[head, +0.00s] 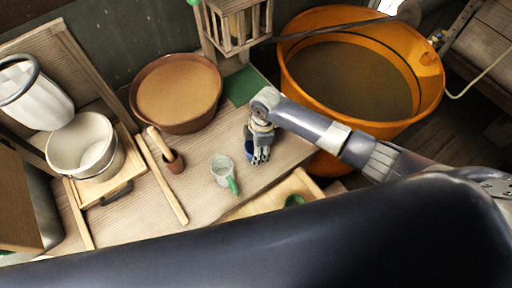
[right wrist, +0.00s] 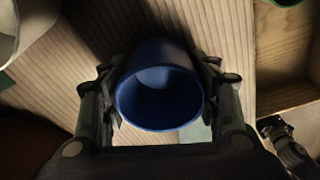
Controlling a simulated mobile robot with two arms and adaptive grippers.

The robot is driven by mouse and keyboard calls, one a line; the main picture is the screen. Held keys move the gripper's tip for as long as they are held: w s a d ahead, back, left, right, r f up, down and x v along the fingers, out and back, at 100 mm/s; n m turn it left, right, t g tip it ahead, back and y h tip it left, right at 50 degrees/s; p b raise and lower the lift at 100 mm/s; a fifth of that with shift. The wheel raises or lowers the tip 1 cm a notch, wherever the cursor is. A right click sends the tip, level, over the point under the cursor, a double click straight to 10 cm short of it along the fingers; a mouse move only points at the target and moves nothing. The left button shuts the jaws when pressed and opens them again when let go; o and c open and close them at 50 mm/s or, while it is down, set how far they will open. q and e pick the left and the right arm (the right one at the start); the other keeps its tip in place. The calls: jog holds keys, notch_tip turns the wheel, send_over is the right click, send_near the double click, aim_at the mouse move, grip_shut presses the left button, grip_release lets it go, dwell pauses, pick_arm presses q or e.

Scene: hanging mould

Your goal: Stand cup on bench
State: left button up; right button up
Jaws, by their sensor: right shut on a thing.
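My right gripper (head: 260,152) is over the wooden bench (head: 212,138), pointing down. It is shut on a blue cup (right wrist: 160,88), with one finger on each side in the right wrist view. The cup's open mouth faces the wrist camera and its inside looks empty. In the head view only a small blue edge (head: 249,149) shows beside the fingers. I cannot tell whether the cup's base touches the bench. A pale cup with a green handle (head: 221,168) stands to the left of the gripper. My left gripper is not in view.
A white bucket (head: 56,146) stands left. A large orange tub (head: 432,88) is right of the bench. A wooden tray (head: 246,207) lies in front.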

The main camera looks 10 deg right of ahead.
jog(key=o, duration=1.1)
jog(key=shift+f, duration=0.15)
jog(key=shift+o, duration=0.2)
jog(key=shift+r, duration=0.25)
notch_tip(320, 180, up, 12)
jog(key=d+b, duration=0.1)
jog(key=shift+d, duration=0.2)
jog(key=shift+f, duration=0.15)
